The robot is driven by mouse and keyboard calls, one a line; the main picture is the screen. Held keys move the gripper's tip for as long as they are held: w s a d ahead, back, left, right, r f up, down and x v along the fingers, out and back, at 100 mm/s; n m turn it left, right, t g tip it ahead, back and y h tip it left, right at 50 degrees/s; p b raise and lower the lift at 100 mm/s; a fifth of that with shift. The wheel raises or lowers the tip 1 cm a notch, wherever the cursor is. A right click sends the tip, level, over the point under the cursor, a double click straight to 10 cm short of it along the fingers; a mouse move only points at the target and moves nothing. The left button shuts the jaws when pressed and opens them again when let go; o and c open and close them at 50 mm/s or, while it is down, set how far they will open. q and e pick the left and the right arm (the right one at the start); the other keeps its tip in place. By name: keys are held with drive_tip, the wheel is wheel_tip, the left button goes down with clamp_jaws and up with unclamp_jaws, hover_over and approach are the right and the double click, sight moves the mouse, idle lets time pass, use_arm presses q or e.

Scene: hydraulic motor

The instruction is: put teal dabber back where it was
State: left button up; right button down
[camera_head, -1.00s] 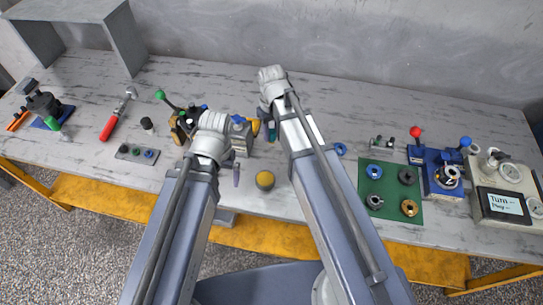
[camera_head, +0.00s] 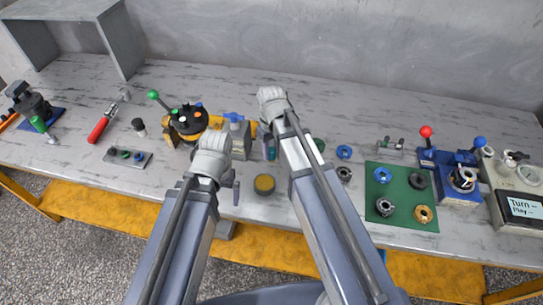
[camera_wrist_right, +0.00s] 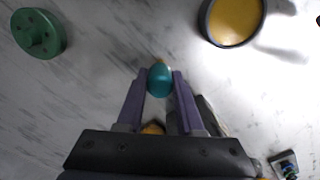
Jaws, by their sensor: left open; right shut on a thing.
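The teal dabber (camera_wrist_right: 159,80) is held between the two purple fingers of my right gripper (camera_wrist_right: 160,84) in the right wrist view. A small yellowish tip shows at its far end. In the head view the dabber (camera_head: 271,153) shows only partly, beside my right arm. My right gripper (camera_head: 269,148) is there above the table, behind the round yellow-topped pot (camera_head: 264,185). I cannot tell how high the dabber is. My left gripper (camera_head: 236,192) is open, just left of the pot, with one finger showing and the rest hidden by its arm.
A grey block with a blue handle (camera_head: 236,135) and a black turret (camera_head: 188,120) stand behind my left gripper. A green disc (camera_wrist_right: 38,33) lies left in the wrist view. A green mat (camera_head: 400,207) with several rings and a blue fixture (camera_head: 455,178) are at right.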

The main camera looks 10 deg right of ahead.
sight(271, 150)
drive_tip(key=shift+f, duration=0.1)
use_arm(q)
drive_tip(key=shift+f, duration=0.15)
use_arm(e)
drive_tip(key=shift+f, duration=0.1)
use_arm(q)
drive_tip(key=shift+f, duration=0.15)
use_arm(e)
drive_tip(key=shift+f, duration=0.15)
drive_tip(key=c, duration=0.5)
unclamp_jaws()
drive_tip(key=shift+c, duration=0.2)
wheel_tip(271, 150, up, 13)
drive_tip(key=p, duration=1.2)
use_arm(q)
wheel_tip(271, 150, up, 12)
drive_tip(key=shift+r, duration=0.25)
use_arm(e)
drive_tip(key=s+a, duration=0.2)
drive_tip(key=s, duration=0.5)
drive_tip(key=s+a+h, duration=0.1)
drive_tip(key=s+a, duration=0.2)
drive_tip(key=s, duration=0.3)
drive_tip(key=shift+s+a+f+m, duration=0.15)
drive_tip(key=shift+s+a+m, duration=0.15)
drive_tip(key=shift+s, duration=0.1)
